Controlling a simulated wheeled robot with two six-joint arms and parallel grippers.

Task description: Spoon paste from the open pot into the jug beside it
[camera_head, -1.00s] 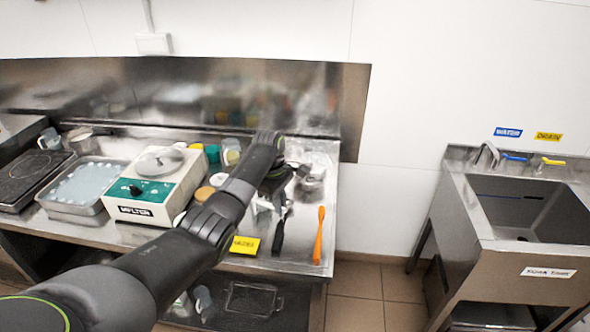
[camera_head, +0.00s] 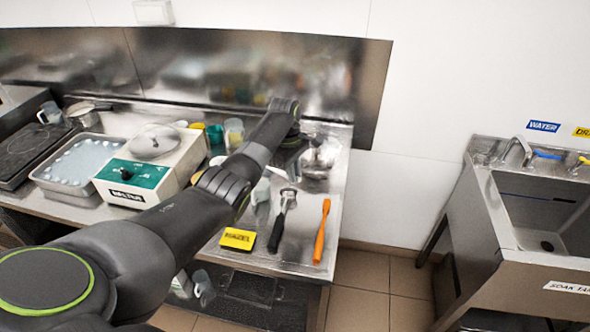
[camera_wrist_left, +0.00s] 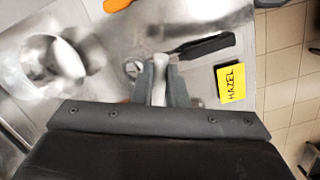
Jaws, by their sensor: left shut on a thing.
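My left gripper (camera_head: 283,160) hangs over the back right of the steel bench, largely hidden by my own wrist. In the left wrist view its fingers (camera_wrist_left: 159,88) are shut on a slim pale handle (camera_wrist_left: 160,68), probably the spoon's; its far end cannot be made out. A shiny round metal pot (camera_head: 318,160) stands just right of the gripper; it also shows, blurred, in the left wrist view (camera_wrist_left: 28,68), with a white oval shape at its mouth. A pale, see-through vessel (camera_head: 262,187), possibly the jug, is partly hidden behind my arm. My right gripper is out of view.
A black-handled tool (camera_head: 281,222), an orange spatula (camera_head: 322,232) and a yellow HAZEL sign (camera_head: 238,239) lie at the bench's front right. A white-and-green machine (camera_head: 150,170) and a steel tray (camera_head: 75,165) stand left. A sink (camera_head: 540,225) is across a floor gap.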

